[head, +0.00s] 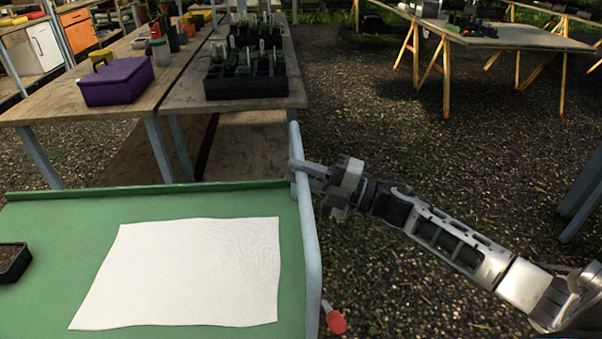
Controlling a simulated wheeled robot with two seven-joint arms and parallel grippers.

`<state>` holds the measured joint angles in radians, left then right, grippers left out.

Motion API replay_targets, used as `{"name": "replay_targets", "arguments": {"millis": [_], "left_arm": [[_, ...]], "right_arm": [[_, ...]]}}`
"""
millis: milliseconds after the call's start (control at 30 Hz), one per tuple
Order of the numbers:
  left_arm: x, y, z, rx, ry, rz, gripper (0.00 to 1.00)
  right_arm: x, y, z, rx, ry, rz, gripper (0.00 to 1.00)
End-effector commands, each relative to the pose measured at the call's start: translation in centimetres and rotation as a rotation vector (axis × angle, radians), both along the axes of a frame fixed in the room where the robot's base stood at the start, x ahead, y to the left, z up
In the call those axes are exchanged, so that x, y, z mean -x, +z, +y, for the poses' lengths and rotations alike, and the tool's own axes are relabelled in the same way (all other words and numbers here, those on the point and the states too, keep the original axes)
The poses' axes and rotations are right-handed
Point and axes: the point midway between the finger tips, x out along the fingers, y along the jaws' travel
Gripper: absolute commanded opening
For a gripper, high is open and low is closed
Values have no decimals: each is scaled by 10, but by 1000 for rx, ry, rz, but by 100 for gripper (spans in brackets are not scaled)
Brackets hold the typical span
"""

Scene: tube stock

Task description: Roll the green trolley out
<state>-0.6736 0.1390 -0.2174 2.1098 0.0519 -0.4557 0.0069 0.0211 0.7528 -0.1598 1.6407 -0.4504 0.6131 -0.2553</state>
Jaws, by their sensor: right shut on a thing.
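The green trolley (200,202) stands in front of me at the lower left, its flat green top partly cut off by the frame's edges. A pale grey handle bar (311,255) runs along its right side. My right gripper (298,170) is shut on this bar near its far end, with the arm reaching in from the right. A white cloth or sheet (190,270) lies flat on the trolley top. A small black pot of soil (12,262) sits at its left edge. The trolley's wheels are hidden. My left gripper is not in view.
A wooden bench (180,98) with a purple box (116,82) and a black plant tray (245,78) stands just beyond the trolley. A trestle table (530,38) stands at the back right. A metal post (582,195) is at the right edge. Gravel ground between is open.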

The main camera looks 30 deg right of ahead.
Motion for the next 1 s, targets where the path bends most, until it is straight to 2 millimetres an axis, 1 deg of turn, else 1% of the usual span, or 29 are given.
{"name": "replay_targets", "arguments": {"millis": [133, 167, 200, 233, 533, 667, 767, 1000], "left_arm": [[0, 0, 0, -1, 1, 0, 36], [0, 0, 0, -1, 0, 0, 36], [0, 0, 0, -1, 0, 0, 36], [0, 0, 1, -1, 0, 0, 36], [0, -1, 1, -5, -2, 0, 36], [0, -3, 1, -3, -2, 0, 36], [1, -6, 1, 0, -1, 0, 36], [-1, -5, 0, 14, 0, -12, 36]], "right_arm": [[0, 0, -1, 1, -1, 0, 0], [0, 0, -1, 1, -1, 0, 25], [0, 0, -1, 1, -1, 0, 37], [0, 0, -1, 1, -1, 0, 41], [1, -1, -1, 1, -2, 1, 41], [9, -4, -8, 2, -3, 3, 41], [22, -9, -20, 2, -2, 5, 41], [65, -20, -59, 2, -3, 6, 41]]}}
